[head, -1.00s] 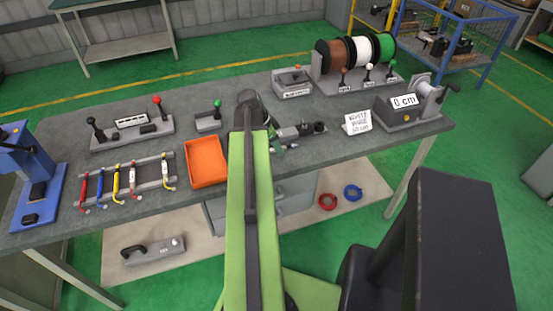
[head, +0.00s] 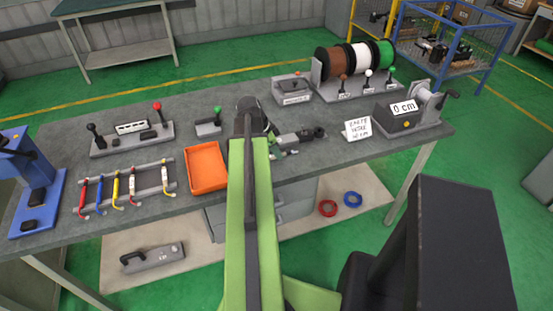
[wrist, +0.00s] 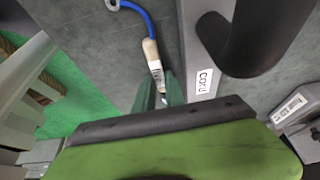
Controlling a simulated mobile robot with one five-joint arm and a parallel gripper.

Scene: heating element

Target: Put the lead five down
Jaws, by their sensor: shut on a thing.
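A lead with a blue wire (wrist: 143,14), a beige sleeve (wrist: 151,50) and a white tag (wrist: 156,71) shows in the wrist view. I take it to be lead five, but the tag is too blurred to read surely. A ring terminal (wrist: 111,5) is at its far end. My gripper (wrist: 161,95) has its green fingers shut on the lead's near end, just below the tag. The lead is over the grey bench top; I cannot tell whether it touches it. In the head view my arm hides most of the gripper and lead.
A grey block (wrist: 198,72) with a black cylinder stands close right of the fingers. In the head view, an orange tray (head: 206,167) lies left of my arm. A rack (head: 150,178) with several leads is further left. An earth-wire sign (head: 357,129) and winder (head: 405,117) stand right.

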